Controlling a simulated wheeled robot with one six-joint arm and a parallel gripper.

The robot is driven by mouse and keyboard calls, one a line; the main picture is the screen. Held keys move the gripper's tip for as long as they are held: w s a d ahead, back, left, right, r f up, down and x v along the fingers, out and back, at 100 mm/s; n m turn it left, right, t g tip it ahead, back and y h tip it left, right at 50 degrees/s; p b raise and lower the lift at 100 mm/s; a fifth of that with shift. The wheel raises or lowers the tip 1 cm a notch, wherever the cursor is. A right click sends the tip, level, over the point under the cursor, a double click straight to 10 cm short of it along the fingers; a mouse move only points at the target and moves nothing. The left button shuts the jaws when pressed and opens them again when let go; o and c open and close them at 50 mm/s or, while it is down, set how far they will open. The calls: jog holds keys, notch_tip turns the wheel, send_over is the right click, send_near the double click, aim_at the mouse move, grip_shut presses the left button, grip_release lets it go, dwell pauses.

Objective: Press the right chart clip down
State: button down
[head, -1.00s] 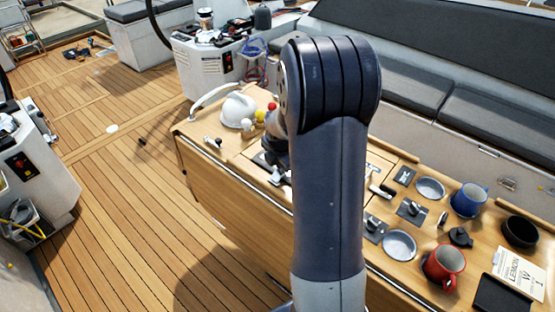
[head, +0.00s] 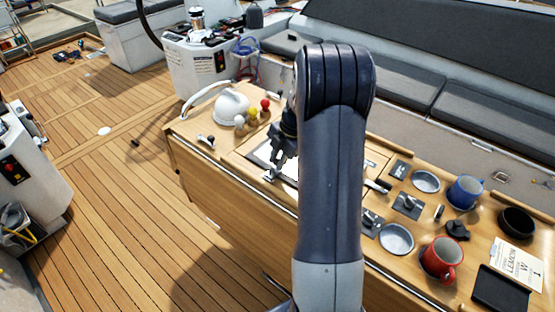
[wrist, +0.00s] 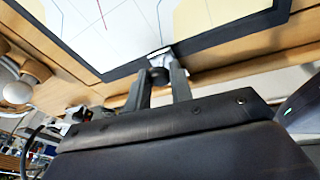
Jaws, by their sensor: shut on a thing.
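The chart board (wrist: 119,73) has a dark border and a white chart; part of it also shows in the head view (head: 262,153), the rest hidden by my arm. A chart clip (wrist: 160,56) with a pale metal plate sits at the board's edge in the wrist view. My gripper (wrist: 162,82) has its two fingers on either side of the clip's dark round end and is shut on it. In the head view my gripper (head: 279,161) is low at the board's near edge, beside a small metal fitting (head: 270,176). I cannot tell from the frames which clip this is.
A white dome (head: 232,106) and white, yellow and red knobs (head: 252,112) stand left of the board. Right of my arm are levers (head: 408,203), a red mug (head: 442,260), a blue mug (head: 466,191) and a black bowl (head: 517,226). The deck at left is mostly clear.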

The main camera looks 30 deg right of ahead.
jog(key=shift+s+f, duration=0.1)
jog(key=shift+f, duration=0.1)
jog(key=c, duration=1.5)
grip_release()
jog(key=shift+d, duration=0.15)
jog(key=shift+o, duration=1.2)
jog(key=shift+r, duration=0.1)
jog(key=b+v, duration=0.2)
jog(key=v, duration=0.8)
jog(key=shift+r, duration=0.35)
jog(key=shift+f, duration=0.15)
jog(key=p+x, duration=0.2)
jog(key=x, duration=0.8)
jog(key=shift+f, duration=0.2)
